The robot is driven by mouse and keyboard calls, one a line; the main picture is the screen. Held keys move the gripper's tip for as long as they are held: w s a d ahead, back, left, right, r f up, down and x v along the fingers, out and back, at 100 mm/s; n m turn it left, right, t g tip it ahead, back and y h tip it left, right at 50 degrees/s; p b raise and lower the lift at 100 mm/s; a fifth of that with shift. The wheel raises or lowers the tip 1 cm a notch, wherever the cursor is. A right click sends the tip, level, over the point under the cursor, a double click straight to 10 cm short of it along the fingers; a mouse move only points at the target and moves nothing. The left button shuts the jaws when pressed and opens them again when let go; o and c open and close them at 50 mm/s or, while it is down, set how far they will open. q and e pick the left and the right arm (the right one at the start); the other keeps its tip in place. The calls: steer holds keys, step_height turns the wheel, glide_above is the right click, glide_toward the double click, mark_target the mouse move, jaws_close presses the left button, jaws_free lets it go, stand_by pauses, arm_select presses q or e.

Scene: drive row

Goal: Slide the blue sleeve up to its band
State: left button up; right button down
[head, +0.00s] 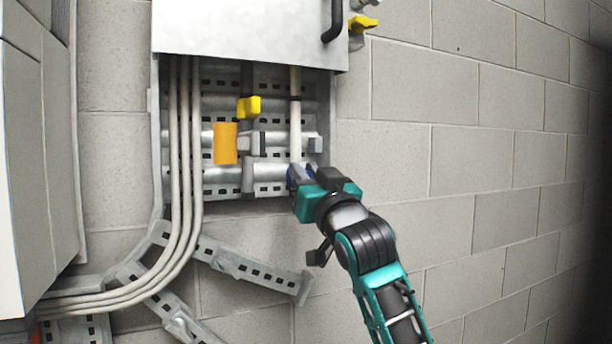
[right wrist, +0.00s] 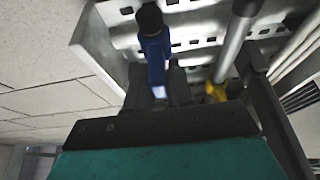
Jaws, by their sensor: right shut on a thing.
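A pale upright rod (head: 295,130) runs down the right side of the open wall panel in the head view. A thin dark band (head: 295,98) is on its upper part. The blue sleeve (head: 292,176) is low on the rod, well below the band, and partly hidden by my right gripper (head: 301,178). In the right wrist view the blue sleeve (right wrist: 155,50) sits between the dark fingers of my right gripper (right wrist: 158,85), which is shut on it. A black piece (right wrist: 150,18) is at the sleeve's far end there. My left gripper is not in view.
An orange sleeve (head: 225,143) is on a horizontal pipe, with a yellow handle (head: 248,107) above it. A metal cover (head: 240,25) overhangs the panel. Grey conduits (head: 185,150) run down the left. Bare block wall (head: 470,150) lies to the right.

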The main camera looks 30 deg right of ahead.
stand_by(0.3)
step_height(320, 180, up, 8)
steer(key=p, duration=0.6)
steer(key=shift+f+p, duration=0.2)
steer(key=shift+p, duration=0.1)
step_height(320, 180, up, 4)
steer(key=shift+r, duration=0.1)
steer(key=shift+d+r, duration=0.1)
steer(key=shift+r, duration=0.3)
steer(key=shift+s, duration=0.1)
steer(key=c, duration=1.4)
jaws_free()
steer(key=o, duration=0.3)
steer(key=shift+f, duration=0.1)
steer(key=b+v, duration=0.2)
steer(key=v, duration=1)
steer(key=shift+s+f, duration=0.1)
steer(key=shift+s, duration=0.25)
